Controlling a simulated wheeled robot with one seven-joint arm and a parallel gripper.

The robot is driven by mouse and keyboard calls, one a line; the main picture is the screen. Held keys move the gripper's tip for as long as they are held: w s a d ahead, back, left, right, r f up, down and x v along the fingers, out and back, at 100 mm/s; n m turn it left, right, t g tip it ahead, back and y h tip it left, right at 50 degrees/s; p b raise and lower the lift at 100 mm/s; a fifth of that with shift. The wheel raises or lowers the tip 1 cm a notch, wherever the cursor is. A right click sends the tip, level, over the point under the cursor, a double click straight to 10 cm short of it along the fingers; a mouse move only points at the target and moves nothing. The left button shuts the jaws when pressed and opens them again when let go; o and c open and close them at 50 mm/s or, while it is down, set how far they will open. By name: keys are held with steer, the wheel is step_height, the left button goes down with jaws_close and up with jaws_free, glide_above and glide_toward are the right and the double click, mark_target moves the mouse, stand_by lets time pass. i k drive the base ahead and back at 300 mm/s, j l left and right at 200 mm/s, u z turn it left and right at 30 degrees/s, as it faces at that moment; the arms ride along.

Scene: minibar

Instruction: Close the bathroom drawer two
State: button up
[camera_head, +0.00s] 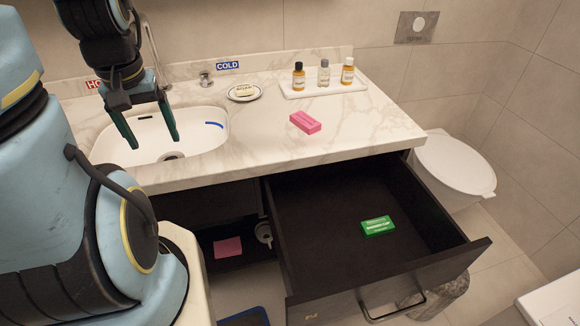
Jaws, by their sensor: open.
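The dark drawer (320,225) under the right part of the counter is pulled far out. A green box (377,225) lies on its floor. A metal handle (392,306) is on the drawer's front panel, which faces the bottom of the picture. My gripper (155,142) is over the sink, up and to the left of the drawer, well apart from it. Its two fingers are spread and empty, pointing down.
The marble counter (350,130) holds a pink box (305,122), a soap dish (244,92) and a tray (325,88) with three bottles. The sink (190,130) is at left. A toilet (450,165) stands right of the drawer. A pink item (228,247) lies lower left.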

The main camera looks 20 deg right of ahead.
mark_target(330, 271)
steer(key=k+j, duration=0.1)
steer(key=k, duration=1.25)
